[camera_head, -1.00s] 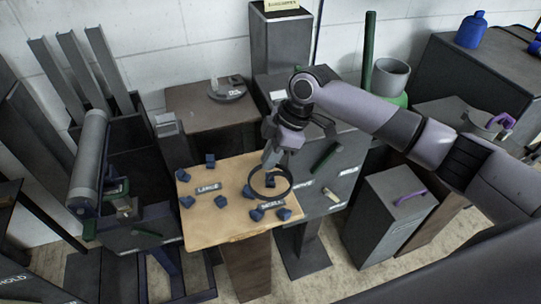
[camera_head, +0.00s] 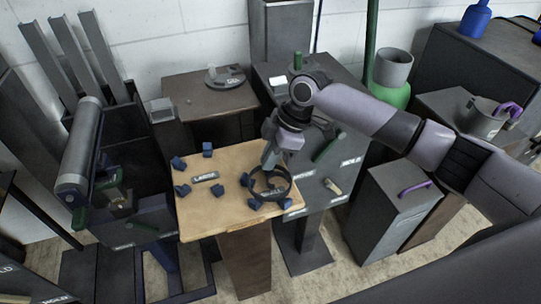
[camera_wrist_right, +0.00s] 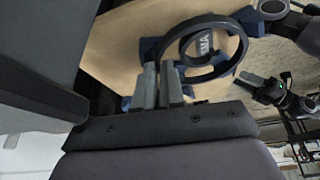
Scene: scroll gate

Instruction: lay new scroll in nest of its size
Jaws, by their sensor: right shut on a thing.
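The new scroll is a dark ring-shaped band (camera_head: 270,184), held over the front right of the wooden board (camera_head: 232,220). My right gripper (camera_head: 267,163) is shut on the ring's far left rim. The wrist view shows the fingers (camera_wrist_right: 161,86) on the band (camera_wrist_right: 238,48). Blue blocks (camera_head: 255,204) stand around the ring, and a small-nest label (camera_wrist_right: 204,45) shows through it. Whether the ring rests on the board or hangs just above it, I cannot tell. The large nest, with its label (camera_head: 205,177) and blue blocks (camera_head: 182,190), is empty at left.
A dark table (camera_head: 318,187) with a green bar (camera_head: 327,150) and labels adjoins the board at right. A grey roller stand (camera_head: 80,145) is at left. A brown stand (camera_head: 205,98) is behind.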

